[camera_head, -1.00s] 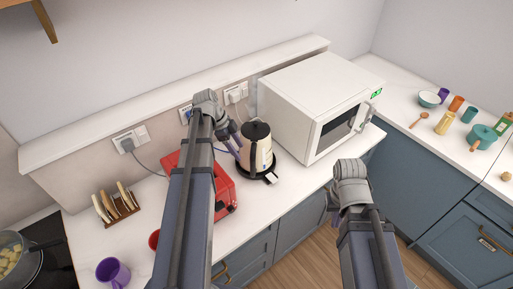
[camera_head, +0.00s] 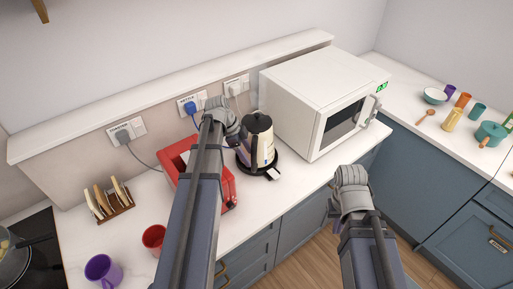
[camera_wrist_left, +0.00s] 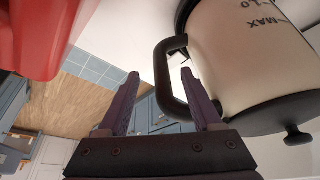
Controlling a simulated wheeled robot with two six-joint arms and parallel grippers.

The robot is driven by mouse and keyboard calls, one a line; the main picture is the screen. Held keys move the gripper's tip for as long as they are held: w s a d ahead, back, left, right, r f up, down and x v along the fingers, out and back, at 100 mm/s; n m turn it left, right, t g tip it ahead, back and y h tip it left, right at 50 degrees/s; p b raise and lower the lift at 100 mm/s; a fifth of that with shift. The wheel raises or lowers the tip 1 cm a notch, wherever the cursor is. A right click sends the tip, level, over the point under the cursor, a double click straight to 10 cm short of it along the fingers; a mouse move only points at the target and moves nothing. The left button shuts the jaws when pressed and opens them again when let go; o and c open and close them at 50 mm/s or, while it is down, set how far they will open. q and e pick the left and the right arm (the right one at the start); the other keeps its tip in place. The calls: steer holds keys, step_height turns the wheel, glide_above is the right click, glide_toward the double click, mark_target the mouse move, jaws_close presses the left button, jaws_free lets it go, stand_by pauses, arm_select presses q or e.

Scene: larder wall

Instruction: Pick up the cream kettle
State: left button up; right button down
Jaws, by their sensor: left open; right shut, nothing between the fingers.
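The cream kettle (camera_head: 264,152) with a black lid and black handle stands upright on its dark base (camera_head: 243,167), between the red toaster and the microwave. In the left wrist view the kettle (camera_wrist_left: 240,62) fills the upper right, with its black handle (camera_wrist_left: 161,75) toward the fingers. My left gripper (camera_wrist_left: 160,73) is open. The handle appears beside the right finger, partly across the gap; I cannot tell whether they touch. My right gripper (camera_head: 333,211) is shut and empty, in front of the counter edge.
The red toaster (camera_head: 228,186) stands close left of the kettle, partly behind my left arm. A white microwave (camera_head: 318,100) is close on the right. Sockets with plugs (camera_head: 190,107) line the wall behind. Red (camera_head: 153,238) and purple (camera_head: 103,270) mugs stand front left.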

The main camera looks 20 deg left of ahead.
mark_target(254, 161)
arm_select(q)
steer(key=b+x, duration=0.3)
steer(key=x, duration=0.2)
steer(key=shift+w+d+r+b, duration=0.15)
steer(key=shift+d+b, duration=0.05)
steer(key=shift+b, duration=0.15)
steer(key=shift+r, duration=0.1)
steer(key=shift+c, duration=0.4)
jaws_close()
steer(key=shift+w, duration=0.1)
stand_by(0.4)
